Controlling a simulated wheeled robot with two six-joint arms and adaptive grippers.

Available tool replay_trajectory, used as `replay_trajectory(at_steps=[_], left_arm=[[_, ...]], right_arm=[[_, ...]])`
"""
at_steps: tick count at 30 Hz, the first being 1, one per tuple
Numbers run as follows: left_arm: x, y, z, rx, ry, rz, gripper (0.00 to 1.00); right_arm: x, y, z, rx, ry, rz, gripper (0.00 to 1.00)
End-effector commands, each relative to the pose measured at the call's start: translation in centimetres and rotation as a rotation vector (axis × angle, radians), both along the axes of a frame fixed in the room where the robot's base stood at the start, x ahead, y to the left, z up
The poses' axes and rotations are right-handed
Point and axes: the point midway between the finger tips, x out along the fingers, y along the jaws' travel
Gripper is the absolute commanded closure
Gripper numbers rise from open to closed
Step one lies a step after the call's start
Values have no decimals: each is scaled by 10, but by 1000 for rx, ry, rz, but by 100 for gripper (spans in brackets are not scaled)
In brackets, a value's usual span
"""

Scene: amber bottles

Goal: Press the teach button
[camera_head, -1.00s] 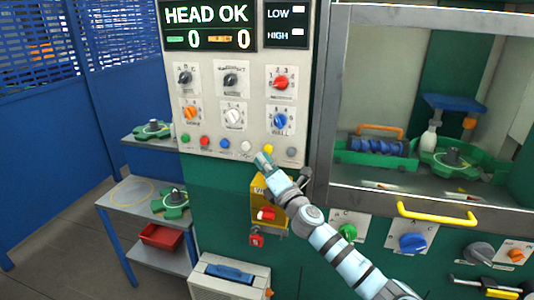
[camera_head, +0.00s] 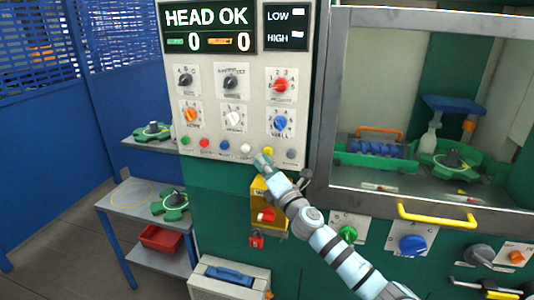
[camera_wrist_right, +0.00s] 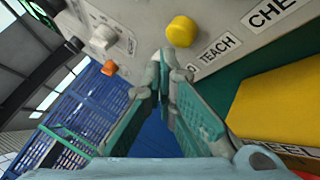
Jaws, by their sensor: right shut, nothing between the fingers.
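The teach button is a yellow round button (camera_head: 268,152) in the bottom row of the control panel. In the right wrist view the yellow button (camera_wrist_right: 182,30) stands out of the panel beside a label reading TEACH. My right gripper (camera_head: 261,160) is shut and empty, with its fingertips just below and left of the button in the head view. In the right wrist view the closed fingertips (camera_wrist_right: 166,56) are close under the button; I cannot tell whether they touch it. My left gripper is not in view.
The control panel (camera_head: 208,103) carries several knobs and a row of coloured buttons, with a white button (camera_head: 246,148) and a grey one (camera_head: 291,154) flanking the yellow one. A yellow box (camera_head: 262,204) sits below. A glazed cabinet with a yellow handle (camera_head: 436,214) is at right.

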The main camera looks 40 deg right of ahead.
Motion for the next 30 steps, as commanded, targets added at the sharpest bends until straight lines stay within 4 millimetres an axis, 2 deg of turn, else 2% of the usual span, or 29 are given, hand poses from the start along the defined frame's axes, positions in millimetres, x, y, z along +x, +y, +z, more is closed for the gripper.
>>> replay_trajectory(at_steps=[30], left_arm=[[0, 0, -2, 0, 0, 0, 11]], right_arm=[[5, -8, 0, 0, 0, 0, 100]])
